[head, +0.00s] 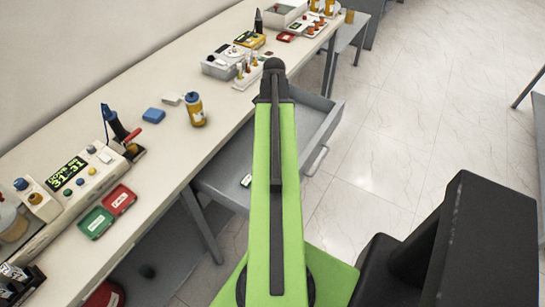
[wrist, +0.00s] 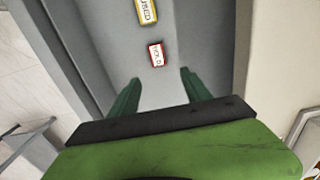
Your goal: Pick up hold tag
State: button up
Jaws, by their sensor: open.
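The hold tag (wrist: 155,54) is a small red tag with a white label, lying in the grey drawer in the wrist view. Its lettering is small but seems to read HOLD. My gripper (wrist: 160,78) is open and empty, with its two green fingers spread apart. The tag appears just beyond the fingertips, between their lines. The gap in depth cannot be told. In the head view my green arm reaches over the open drawer (head: 322,135) and hides the gripper and the tag.
A yellow tag (wrist: 147,11) lies beyond the red one in the drawer. A small green tag (head: 246,180) lies in the drawer's near part. Drawer walls flank the gripper. The bench (head: 150,200) holds a red tray (head: 119,200), a green tray (head: 95,223) and a bottle (head: 196,110).

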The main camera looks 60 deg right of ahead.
notch_tip(320, 180, down, 11)
jog(key=b, duration=0.9)
jog(key=shift+s+a+r, duration=0.1)
jog(key=shift+s, duration=0.05)
jog(key=shift+r, duration=0.2)
jog(key=shift+c, duration=0.5)
grip_shut()
